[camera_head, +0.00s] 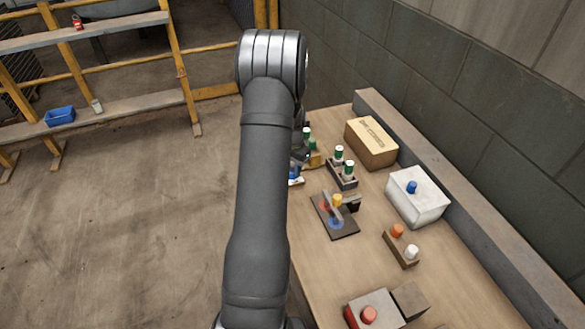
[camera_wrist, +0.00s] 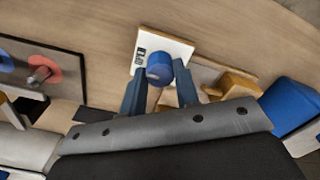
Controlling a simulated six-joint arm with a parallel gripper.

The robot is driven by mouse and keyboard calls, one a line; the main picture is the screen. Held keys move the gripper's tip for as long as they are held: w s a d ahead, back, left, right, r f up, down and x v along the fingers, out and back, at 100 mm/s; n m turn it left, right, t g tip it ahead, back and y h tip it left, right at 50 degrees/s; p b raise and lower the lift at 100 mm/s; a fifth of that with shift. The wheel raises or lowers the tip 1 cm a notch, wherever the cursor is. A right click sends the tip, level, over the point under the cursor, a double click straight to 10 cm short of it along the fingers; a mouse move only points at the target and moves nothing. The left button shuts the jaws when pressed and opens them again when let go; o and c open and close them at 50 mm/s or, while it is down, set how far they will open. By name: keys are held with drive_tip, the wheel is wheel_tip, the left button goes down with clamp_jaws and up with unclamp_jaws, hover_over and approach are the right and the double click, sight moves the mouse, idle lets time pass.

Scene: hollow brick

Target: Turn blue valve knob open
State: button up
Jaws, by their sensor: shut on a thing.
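The blue knob (camera_wrist: 159,68) is a round blue cap on a small white plate (camera_wrist: 178,47) with dark markings. My gripper (camera_wrist: 160,88) has one finger on each side of the knob and is shut on it. In the camera_head view the blue knob (camera_head: 293,173) and the white plate (camera_head: 297,182) show only partly beside my arm, at the left edge of the table. My gripper is mostly hidden behind my arm there. The angle of the knob cannot be told.
A dark board (camera_head: 340,230) with coloured discs, a block with green-topped cylinders (camera_head: 342,175), a white box (camera_head: 418,205) with another blue knob and a cardboard box (camera_head: 371,143) stand on the table. A yellow-brown part (camera_wrist: 238,84) lies close right of my gripper.

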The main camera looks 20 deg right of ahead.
drive_tip(key=o, duration=1)
drive_tip(key=shift+c, duration=0.2)
wheel_tip(320, 180, up, 18)
drive_tip(key=shift+f, duration=0.25)
drive_tip(key=shift+f, duration=0.15)
wheel_tip(320, 180, down, 17)
drive_tip(key=shift+f, duration=0.1)
